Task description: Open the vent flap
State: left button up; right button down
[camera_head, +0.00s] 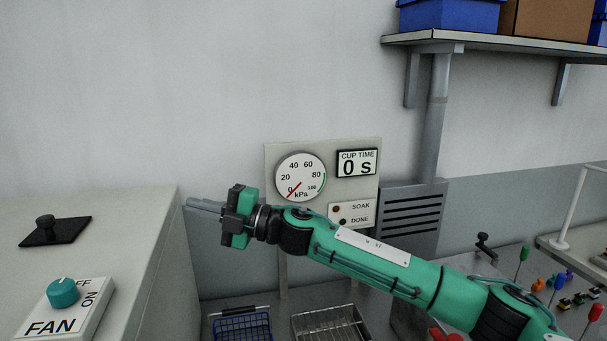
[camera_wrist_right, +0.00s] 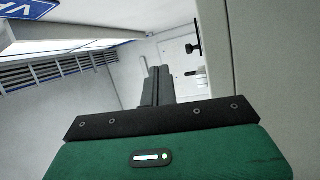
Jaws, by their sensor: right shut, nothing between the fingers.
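My right gripper (camera_head: 205,206) is shut and empty, its fingers pointing left just beside the upper right edge of the pale cabinet (camera_head: 150,235). In the right wrist view the closed dark fingers (camera_wrist_right: 156,86) point away, touching nothing that I can make out. No part is labelled as the vent flap. A black plate with a knob (camera_head: 45,228) lies on the cabinet top, left of the gripper. A grey slatted panel (camera_head: 410,213) stands behind my right arm. Slats (camera_wrist_right: 50,74) also show at the left of the wrist view. Which of these is the flap, I cannot tell.
A teal FAN knob (camera_head: 62,292) sits on a plate on the cabinet. A panel with a pressure gauge (camera_head: 300,177) and a CUP TIME display (camera_head: 357,163) stands behind the arm. A blue wire basket (camera_head: 240,324) and a metal basket (camera_head: 332,326) sit below.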

jog(key=s+d+f+m+t+h, duration=0.4)
jog(key=d+f+m+t+h, duration=0.25)
jog(key=d+f+m, duration=0.6)
jog(key=s+d+f+m+t+h, duration=0.3)
jog(key=d+f+m+t+h, duration=0.2)
jog(key=d+f+m+h, duration=0.7)
jog(key=s+d+f+m+g, duration=0.2)
jog(key=s+d+f+g, duration=0.2)
jog(key=s+d+f, duration=0.45)
jog(key=s+d+f+m+g+h, duration=0.1)
jog(key=s+d+f+m+g, duration=0.3)
jog(key=s, duration=0.7)
jog(key=s+d+f+g, duration=0.3)
jog(key=s+d+f, duration=0.2)
jog(key=s+f, duration=0.4)
notch_tip(320, 180, down, 30)
jog(key=s, duration=0.2)
jog(key=s+d+f+g, duration=0.1)
jog(key=s+f, duration=0.8)
jog(key=s+d+f+g, duration=0.1)
jog(key=s+d+f, duration=0.1)
jog(key=s+f, duration=0.8)
jog(key=shift+d, duration=0.25)
jog(key=c, duration=1.2)
grip_release()
jog(key=shift+h, duration=0.25)
jog(key=shift+c, duration=1)
jog(key=shift+w, duration=0.1)
